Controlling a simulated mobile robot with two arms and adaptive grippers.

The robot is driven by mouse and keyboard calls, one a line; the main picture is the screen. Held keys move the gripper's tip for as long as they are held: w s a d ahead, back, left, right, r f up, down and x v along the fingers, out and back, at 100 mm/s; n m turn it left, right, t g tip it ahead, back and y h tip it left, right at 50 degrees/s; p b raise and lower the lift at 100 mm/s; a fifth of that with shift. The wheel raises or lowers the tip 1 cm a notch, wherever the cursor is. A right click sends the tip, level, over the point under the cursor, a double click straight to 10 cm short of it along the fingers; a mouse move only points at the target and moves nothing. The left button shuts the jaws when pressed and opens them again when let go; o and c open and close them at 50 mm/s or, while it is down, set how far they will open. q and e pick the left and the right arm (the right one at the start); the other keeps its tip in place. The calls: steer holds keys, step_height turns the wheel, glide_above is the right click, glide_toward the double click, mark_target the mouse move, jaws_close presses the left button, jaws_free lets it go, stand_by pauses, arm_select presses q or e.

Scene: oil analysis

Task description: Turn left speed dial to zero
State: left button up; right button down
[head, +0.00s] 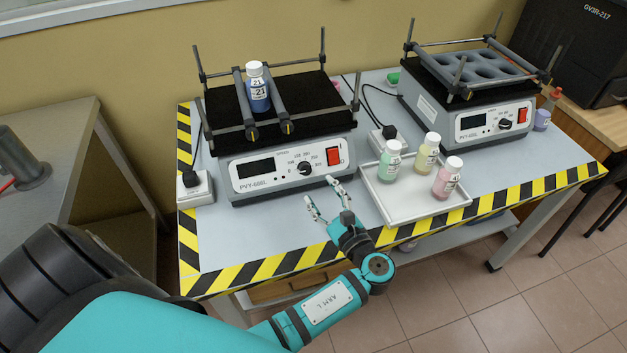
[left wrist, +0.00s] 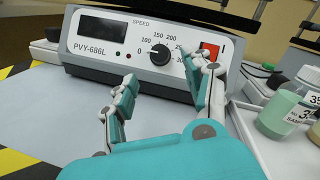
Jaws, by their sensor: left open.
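The left shaker (head: 290,172), labelled PVY-686L, has a black round speed dial (head: 305,167) on its front panel, left of a red switch (head: 333,156). In the left wrist view the dial (left wrist: 160,54) sits under a printed scale from 0 to 300; I cannot tell surely where its mark points. My left gripper (head: 322,193) is open and empty in front of the panel, just below the dial and switch. In the left wrist view its fingers (left wrist: 166,88) stand apart, with the dial beyond the gap between them, not touched. My right gripper is not in view.
A blue-filled bottle (head: 257,90) stands between the shaker's bars. A white tray (head: 405,205) with three bottles lies to the right, close to my left gripper. A second shaker (head: 485,125) stands further right. Power sockets (head: 195,188) flank the left shaker. The table's front left is clear.

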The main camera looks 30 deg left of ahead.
arm_select(q)
steer(key=v, duration=0.5)
stand_by(0.5)
